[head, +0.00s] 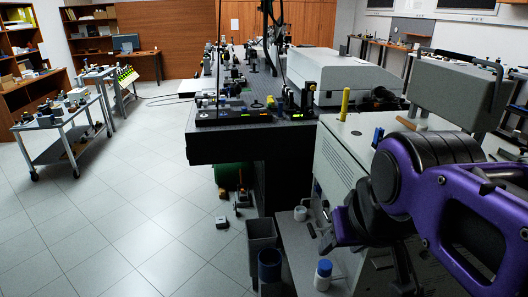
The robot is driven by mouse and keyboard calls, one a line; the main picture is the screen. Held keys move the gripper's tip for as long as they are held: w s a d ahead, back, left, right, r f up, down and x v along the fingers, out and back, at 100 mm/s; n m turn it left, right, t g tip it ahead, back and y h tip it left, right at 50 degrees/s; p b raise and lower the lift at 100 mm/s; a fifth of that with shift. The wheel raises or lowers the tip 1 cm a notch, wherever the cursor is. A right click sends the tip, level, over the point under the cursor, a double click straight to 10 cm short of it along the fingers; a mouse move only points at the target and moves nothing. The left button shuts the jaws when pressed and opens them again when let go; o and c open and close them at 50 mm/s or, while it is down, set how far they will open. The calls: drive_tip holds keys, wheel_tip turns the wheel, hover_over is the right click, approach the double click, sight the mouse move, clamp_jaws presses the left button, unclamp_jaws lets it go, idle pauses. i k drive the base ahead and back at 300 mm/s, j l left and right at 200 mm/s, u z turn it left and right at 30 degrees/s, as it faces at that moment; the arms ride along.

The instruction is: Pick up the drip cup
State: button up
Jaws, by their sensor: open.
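A small pale cup (300,213), which looks like the drip cup, stands upright on the pale low surface (294,251) beside the grey cabinet. My gripper (322,232) is just to the right of the cup and a little nearer, apart from it as far as I can see. Its dark fingers are small and partly covered by my purple arm, and they are open with nothing seen between them. A white bottle with a blue cap (323,275) stands nearer on the same surface.
A grey bin (262,245) and a dark blue cylinder (269,264) stand left of the low surface. The grey cabinet (345,165) rises close on the right, and the dark optical table (225,150) lies behind. The tiled floor (150,200) at left is clear.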

sight(299, 211)
drive_tip(key=j+z, duration=0.3)
drive_tip(key=j, duration=0.5)
drive_tip(key=j+z, duration=0.4)
drive_tip(key=j, duration=0.4)
drive_tip(key=i+j+z, duration=0.2)
drive_tip(key=j, duration=0.15)
drive_tip(key=j+z, duration=0.2)
drive_tip(key=j, duration=0.15)
drive_tip(key=i+j+z, duration=0.15)
drive_tip(key=j, duration=0.15)
drive_tip(key=i+j+z, duration=0.1)
drive_tip(key=j, duration=0.2)
drive_tip(key=i+j+z, duration=0.15)
drive_tip(key=j, duration=0.15)
drive_tip(key=i+j+z, duration=0.1)
drive_tip(key=j, duration=0.25)
drive_tip(key=k+l, duration=0.15)
drive_tip(key=k, duration=0.15)
drive_tip(key=k+l+u, duration=0.1)
drive_tip(key=k, duration=0.25)
drive_tip(key=i+j+z, duration=0.1)
drive_tip(key=i, duration=0.35)
drive_tip(key=i+j+z, duration=0.1)
drive_tip(key=i+j, duration=0.25)
drive_tip(key=i, duration=0.15)
